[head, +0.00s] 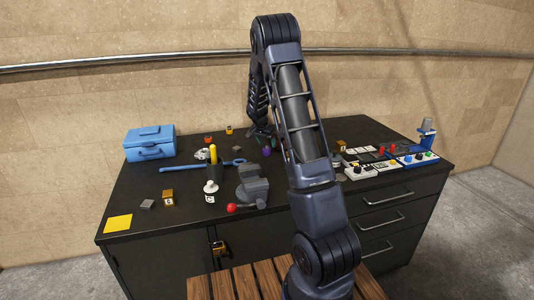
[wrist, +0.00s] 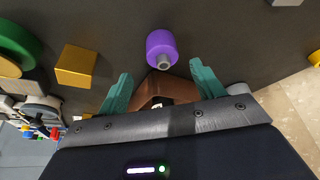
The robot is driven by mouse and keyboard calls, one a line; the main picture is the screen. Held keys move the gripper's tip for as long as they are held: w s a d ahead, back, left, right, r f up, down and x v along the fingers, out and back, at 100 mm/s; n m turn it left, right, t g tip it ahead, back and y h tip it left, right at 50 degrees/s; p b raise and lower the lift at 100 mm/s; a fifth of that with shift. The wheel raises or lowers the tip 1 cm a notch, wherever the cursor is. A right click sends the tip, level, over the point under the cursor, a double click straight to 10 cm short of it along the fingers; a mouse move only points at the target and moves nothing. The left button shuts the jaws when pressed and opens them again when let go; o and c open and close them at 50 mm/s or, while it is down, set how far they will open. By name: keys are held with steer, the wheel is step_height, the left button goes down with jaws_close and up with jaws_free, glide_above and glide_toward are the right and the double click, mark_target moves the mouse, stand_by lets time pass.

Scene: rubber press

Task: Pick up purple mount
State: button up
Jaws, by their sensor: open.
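The purple mount (wrist: 160,46) is a short purple cylinder with a grey metal stub at one end. In the wrist view it lies on the dark tabletop (wrist: 215,30), just beyond my gripper and roughly in line with the gap between the fingers. My gripper (wrist: 160,85) has two teal fingers spread apart, with nothing between the tips. In the head view the purple mount (head: 266,151) shows small on the workbench, left of my arm. There my gripper (head: 262,138) is close to it, partly hidden behind my arm.
A gold block (wrist: 76,66) and a green round part (wrist: 18,42) lie left of the mount in the wrist view. In the head view a vise (head: 252,187), a blue toolbox (head: 150,143) and a control panel (head: 385,165) stand on the bench.

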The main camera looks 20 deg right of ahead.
mark_target(266, 147)
steer(key=shift+a+x, duration=0.15)
steer(key=shift+x, duration=1.2)
steer(key=shift+a+x, duration=0.15)
steer(key=shift+x, duration=1.25)
steer(key=c, duration=1.2)
steer(key=shift+o, duration=0.2)
